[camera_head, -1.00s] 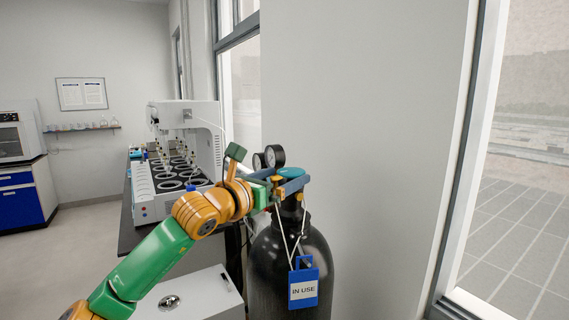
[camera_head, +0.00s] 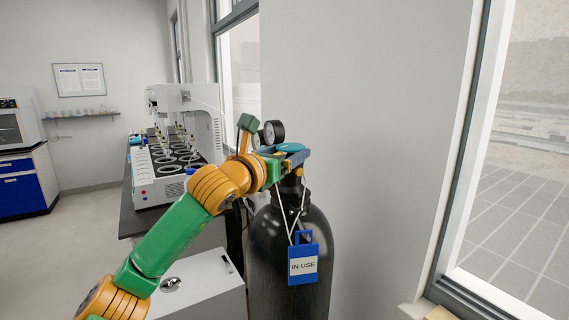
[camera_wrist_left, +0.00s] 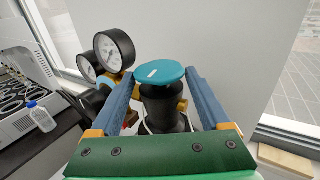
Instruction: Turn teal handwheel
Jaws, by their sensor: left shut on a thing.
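The teal handwheel (camera_head: 290,147) sits on top of the black gas cylinder (camera_head: 290,255), at its neck. In the left wrist view the handwheel (camera_wrist_left: 159,73) is a round teal disc with a white mark, above a black valve body (camera_wrist_left: 163,110). My left gripper (camera_head: 292,157) is at the handwheel, with its blue fingers on either side of it and shut on it. In the left wrist view the left gripper (camera_wrist_left: 160,78) has one finger at each edge of the disc. My right gripper is not in view.
Pressure gauges (camera_head: 273,132) stand close beside the handwheel. A blue "IN USE" tag (camera_head: 303,266) hangs on the cylinder. A white distiller (camera_head: 190,125) stands on a dark bench to the left. A wall is behind the cylinder, and a window (camera_head: 525,190) is at the right.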

